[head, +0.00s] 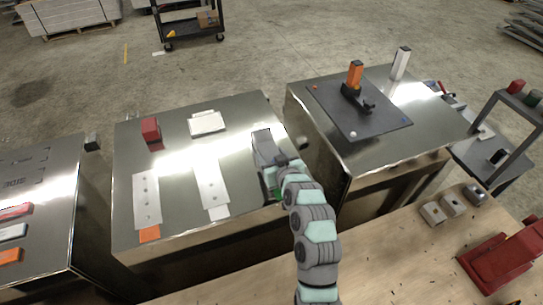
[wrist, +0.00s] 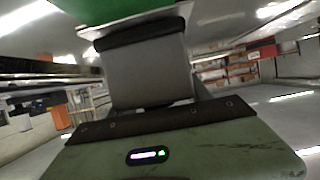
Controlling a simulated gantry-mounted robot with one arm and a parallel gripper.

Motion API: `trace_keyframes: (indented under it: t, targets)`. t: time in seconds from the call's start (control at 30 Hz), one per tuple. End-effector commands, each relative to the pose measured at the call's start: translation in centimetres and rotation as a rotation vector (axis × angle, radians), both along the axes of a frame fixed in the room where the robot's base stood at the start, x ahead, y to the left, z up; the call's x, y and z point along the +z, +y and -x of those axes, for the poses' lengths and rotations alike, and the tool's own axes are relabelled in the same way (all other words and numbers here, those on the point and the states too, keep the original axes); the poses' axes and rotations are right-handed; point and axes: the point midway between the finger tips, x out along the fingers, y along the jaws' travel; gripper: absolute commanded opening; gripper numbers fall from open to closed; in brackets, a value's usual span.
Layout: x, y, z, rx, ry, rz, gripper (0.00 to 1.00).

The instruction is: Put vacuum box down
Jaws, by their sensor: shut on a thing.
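My gripper (head: 279,166) is over the right edge of the middle metal table (head: 180,190), near the gap to the right-hand table. It is shut on a grey block-like thing (head: 264,147), which I take to be the vacuum box. In the wrist view a grey block (wrist: 148,75) with a dark upper edge fills the middle, in front of my gripper's body. A green surface (wrist: 120,10) shows at the top edge. The fingertips are not clearly seen, and I cannot tell whether the held thing touches the table.
A red block (head: 151,130), a white pad (head: 207,122) and two pale plates (head: 147,200) (head: 210,181) lie on the middle table. The right-hand table carries a dark mat (head: 385,118) with an orange-topped fixture (head: 355,75). A wooden bench (head: 385,255) is in front.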

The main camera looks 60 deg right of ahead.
Motion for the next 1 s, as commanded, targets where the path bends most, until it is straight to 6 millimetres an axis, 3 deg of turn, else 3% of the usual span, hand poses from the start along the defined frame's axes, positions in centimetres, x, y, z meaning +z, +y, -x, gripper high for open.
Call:
trace_keyframes:
  t: [0.17,0.2,0.4,0.77,1.0]
  targets:
    - [-0.3,0.0,0.0,0.000,-0.002,0.002,0.00]
    - [-0.2,0.0,0.0,-0.001,-0.001,0.002,0.59]
    - [-0.3,0.0,0.0,0.000,0.000,0.000,0.76]
    - [0.2,0.0,0.0,0.000,0.000,-0.001,0.78]
    - [0.9,1.9,2.1,-0.002,0.000,0.001,0.78]
